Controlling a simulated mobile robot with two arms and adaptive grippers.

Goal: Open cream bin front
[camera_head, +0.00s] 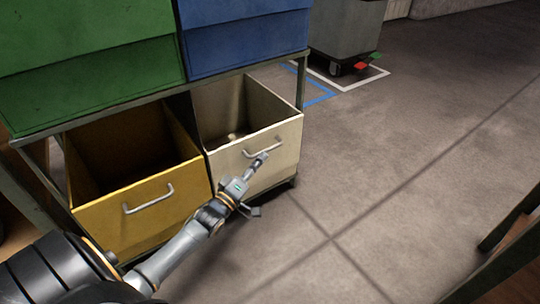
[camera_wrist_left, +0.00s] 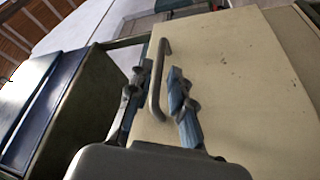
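The cream bin (camera_head: 226,131) sits in the lower right of the rack. Its top is open, and its inside shows in the head view. Its front carries a grey bar handle (camera_head: 262,149), which also shows in the left wrist view (camera_wrist_left: 158,78). My left gripper (camera_head: 262,160) is at this handle. In the left wrist view its two fingers (camera_wrist_left: 152,95) stand apart, one on each side of the handle, with a gap visible. I cannot tell whether either finger touches it. My right gripper is in neither view.
A yellow bin (camera_head: 144,190) with a grey handle stands open left of the cream one. Green (camera_head: 90,52) and blue (camera_head: 245,42) bins sit above on the rack. A grey wheeled cart (camera_head: 345,28) stands behind.

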